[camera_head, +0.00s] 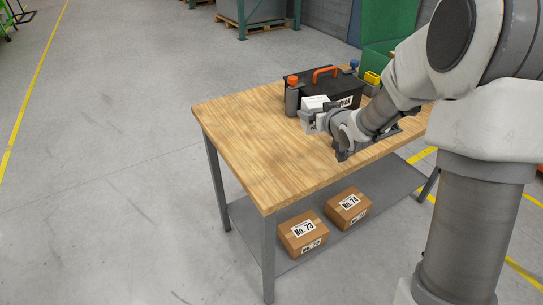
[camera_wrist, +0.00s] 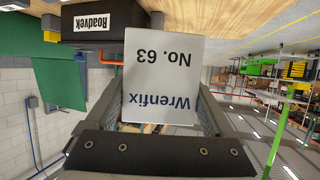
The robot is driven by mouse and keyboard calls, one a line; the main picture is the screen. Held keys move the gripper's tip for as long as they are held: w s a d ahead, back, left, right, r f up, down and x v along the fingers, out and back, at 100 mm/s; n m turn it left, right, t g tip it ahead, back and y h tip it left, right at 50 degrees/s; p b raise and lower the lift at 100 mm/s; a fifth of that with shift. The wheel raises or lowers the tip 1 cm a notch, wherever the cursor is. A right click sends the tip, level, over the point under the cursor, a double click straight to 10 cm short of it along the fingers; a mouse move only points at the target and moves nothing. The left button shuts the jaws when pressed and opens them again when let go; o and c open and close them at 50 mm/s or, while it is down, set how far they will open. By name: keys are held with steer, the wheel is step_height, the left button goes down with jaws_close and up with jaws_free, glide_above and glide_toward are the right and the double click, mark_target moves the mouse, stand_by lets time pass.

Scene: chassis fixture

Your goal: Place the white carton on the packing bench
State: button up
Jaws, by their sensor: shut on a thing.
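The white carton (camera_head: 316,102) is in my gripper (camera_head: 312,119), over the back part of the wooden packing bench (camera_head: 250,140). In the wrist view the carton (camera_wrist: 160,75) appears upside down, with "Wrenfix No. 63" on its face. My gripper's fingers are shut on its two sides. The picture does not show clearly whether the carton's base touches the bench top. My wrist and fingers hide part of the carton in the head view.
A dark toolbox (camera_head: 347,88) with an orange handle stands just behind the carton. A grey bottle with an orange cap (camera_head: 291,97) is at its left. Blue and yellow items stand at its right. Two brown boxes (camera_head: 303,232) (camera_head: 348,207) sit on the lower shelf. The bench's front left is clear.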

steer(key=shift+w+a+f+n+y+b, duration=0.2)
steer(key=shift+w+a+n+y+b, duration=0.55)
steer(key=shift+y+b, duration=0.2)
steer(key=shift+w+a+f+n+g+y+b, duration=0.2)
steer(key=shift+w+a+n+g+y+b, duration=0.25)
steer(key=shift+b, duration=0.65)
steer(key=n+y+b, duration=0.1)
steer(key=b, duration=1)
glide_above(274, 168)
steer(key=shift+g, duration=0.35)
steer(key=f, duration=0.7)
steer(key=shift+w+d, duration=0.3)
steer(key=shift+s+a+f, duration=0.2)
steer(key=shift+s+a, duration=0.1)
steer(key=shift+a, duration=0.05)
steer(key=shift+f+b, duration=1.3)
steer(key=shift+f, duration=0.65)
steer(key=shift+f, duration=0.1)
